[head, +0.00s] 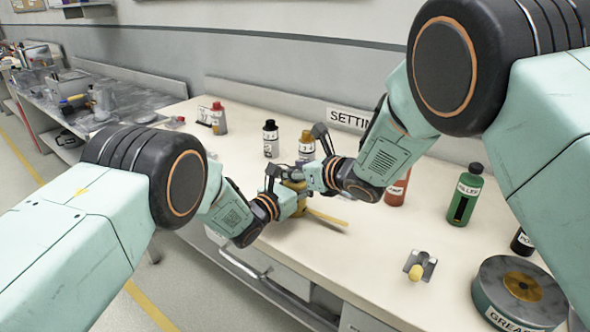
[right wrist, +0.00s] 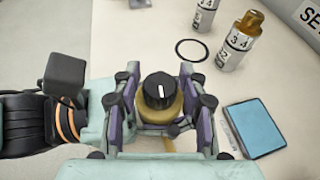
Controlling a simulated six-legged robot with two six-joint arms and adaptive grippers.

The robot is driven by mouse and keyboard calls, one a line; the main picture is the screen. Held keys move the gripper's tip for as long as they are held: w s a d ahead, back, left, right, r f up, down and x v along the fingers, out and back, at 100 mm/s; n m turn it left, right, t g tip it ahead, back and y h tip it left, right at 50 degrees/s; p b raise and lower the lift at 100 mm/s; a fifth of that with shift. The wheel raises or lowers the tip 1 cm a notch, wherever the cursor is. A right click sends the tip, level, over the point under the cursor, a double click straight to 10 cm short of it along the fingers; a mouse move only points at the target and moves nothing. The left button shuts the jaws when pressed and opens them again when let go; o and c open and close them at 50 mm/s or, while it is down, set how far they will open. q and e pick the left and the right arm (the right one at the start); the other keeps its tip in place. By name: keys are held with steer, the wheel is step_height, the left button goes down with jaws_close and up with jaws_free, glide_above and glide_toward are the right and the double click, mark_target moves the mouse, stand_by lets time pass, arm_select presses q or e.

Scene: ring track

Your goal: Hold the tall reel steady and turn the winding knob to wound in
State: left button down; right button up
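The tall reel (head: 298,185) is yellow and stands on the bench, mostly hidden by both grippers. A yellow strip (head: 328,218) runs from it across the bench.
A grease tin (head: 493,293) and a metal bracket (head: 416,257) are at right. A blue pad (right wrist: 256,127) and black ring (right wrist: 192,50) lie near the reel. The bench front is clear.

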steer(key=shift+d, duration=0.1)
steer(key=v, duration=1.2)
steer(key=shift+r, duration=0.1)
